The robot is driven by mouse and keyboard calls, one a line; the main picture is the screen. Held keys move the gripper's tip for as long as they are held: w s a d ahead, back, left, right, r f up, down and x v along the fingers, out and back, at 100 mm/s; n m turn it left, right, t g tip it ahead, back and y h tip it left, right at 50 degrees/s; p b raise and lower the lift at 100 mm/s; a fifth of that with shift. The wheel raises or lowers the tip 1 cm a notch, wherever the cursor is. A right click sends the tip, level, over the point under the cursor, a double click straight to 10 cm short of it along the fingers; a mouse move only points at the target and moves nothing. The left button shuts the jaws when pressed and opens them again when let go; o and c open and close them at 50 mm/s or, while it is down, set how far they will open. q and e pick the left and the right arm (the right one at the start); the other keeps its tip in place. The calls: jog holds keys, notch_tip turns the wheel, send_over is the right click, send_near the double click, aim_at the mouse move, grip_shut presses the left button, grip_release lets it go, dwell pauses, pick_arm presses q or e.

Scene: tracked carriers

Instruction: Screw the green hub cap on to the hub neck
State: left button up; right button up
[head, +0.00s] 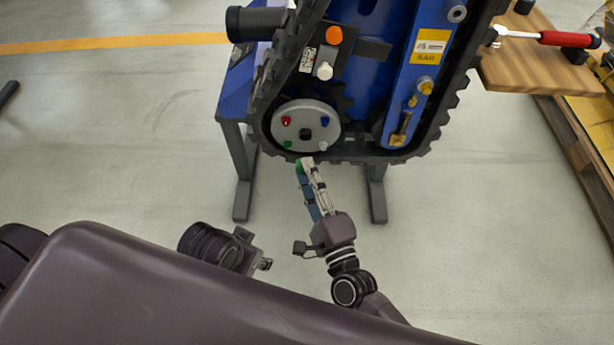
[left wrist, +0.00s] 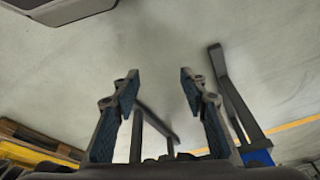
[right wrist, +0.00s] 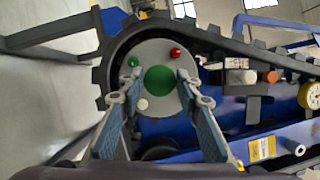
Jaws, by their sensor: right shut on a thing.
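The green hub cap (right wrist: 160,79) shows as a large green disc between the fingertips of my right gripper (right wrist: 158,82) in the right wrist view. The right gripper (head: 305,165) is shut on the cap, which shows as a bit of green (head: 298,167) in the head view, just below the hub disc. The grey round hub disc (head: 306,114) has a dark centre, apparently the hub neck (head: 306,134); in the right wrist view the cap hides this centre. The cap looks apart from the disc. My left gripper (left wrist: 160,90) is open and empty, above bare floor.
The disc carries small red (head: 286,120), blue (head: 325,121), green (head: 288,144) and white (head: 322,146) knobs. A black track (head: 375,159) runs around the blue carrier. A wooden board (head: 540,65) with a red-handled tool (head: 565,39) is at the right.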

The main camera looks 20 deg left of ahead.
aim_at(302, 137)
pick_arm(q)
jog(key=shift+r, duration=0.1)
pick_arm(e)
jog(key=w, duration=0.1)
jog(key=w+a+b, duration=0.1)
jog(key=shift+w+m+b, duration=0.3)
jog(key=shift+w, duration=0.05)
pick_arm(q)
jog(key=shift+s+a+r+b, duration=0.1)
jog(key=shift+s+r+b, duration=0.3)
jog(key=shift+r, duration=0.3)
pick_arm(e)
jog(key=shift+w+a, duration=0.2)
jog(key=shift+w, duration=0.5)
jog(key=shift+w+a, duration=0.15)
jog(key=shift+w, duration=0.5)
pick_arm(q)
jog(key=shift+f, duration=0.3)
pick_arm(e)
jog(key=shift+w+a, duration=0.2)
jog(key=shift+w, duration=0.55)
pick_arm(q)
jog(key=shift+w+b, duration=0.15)
jog(key=shift+b, duration=0.15)
pick_arm(e)
jog(key=shift+w, duration=0.1)
